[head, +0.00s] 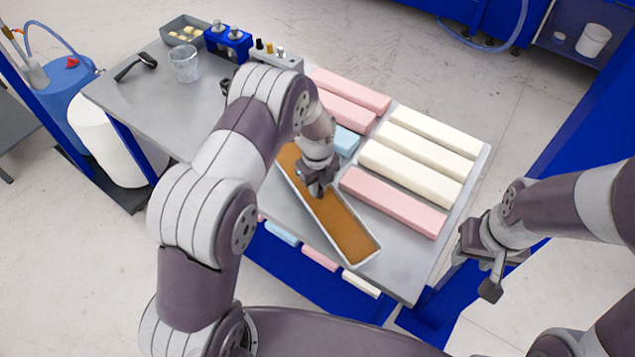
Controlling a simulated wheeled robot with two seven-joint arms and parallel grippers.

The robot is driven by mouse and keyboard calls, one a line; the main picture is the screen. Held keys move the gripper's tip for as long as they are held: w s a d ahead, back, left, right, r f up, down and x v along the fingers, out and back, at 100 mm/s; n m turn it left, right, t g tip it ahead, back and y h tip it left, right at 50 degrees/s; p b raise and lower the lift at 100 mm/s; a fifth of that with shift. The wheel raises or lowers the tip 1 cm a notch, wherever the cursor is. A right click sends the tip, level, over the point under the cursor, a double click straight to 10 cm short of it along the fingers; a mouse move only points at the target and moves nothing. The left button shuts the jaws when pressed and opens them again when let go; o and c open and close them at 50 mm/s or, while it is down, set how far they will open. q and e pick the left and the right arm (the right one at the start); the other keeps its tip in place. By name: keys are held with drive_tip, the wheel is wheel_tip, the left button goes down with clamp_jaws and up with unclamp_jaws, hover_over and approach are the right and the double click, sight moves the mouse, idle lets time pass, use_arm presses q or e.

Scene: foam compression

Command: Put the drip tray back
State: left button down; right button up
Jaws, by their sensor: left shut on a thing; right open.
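The drip tray (348,227) is a long, narrow, light-rimmed tray with a brown-orange inside. It lies at a slant over the front part of the grey table. My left gripper (320,190) is at the tray's middle, shut on it; the fingertips are partly hidden by the wrist. I cannot tell whether the tray touches the table. My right gripper (484,268) is open and empty, off the table's right edge.
Pink foam blocks (394,203), cream blocks (410,173) and a blue block (345,140) lie beside the tray. More foam pieces (320,258) sit below the front edge.

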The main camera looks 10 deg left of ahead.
use_arm(q)
drive_tip(key=shift+f+b, duration=0.35)
drive_tip(key=shift+f, duration=0.1)
drive_tip(key=c, duration=1.1)
unclamp_jaws()
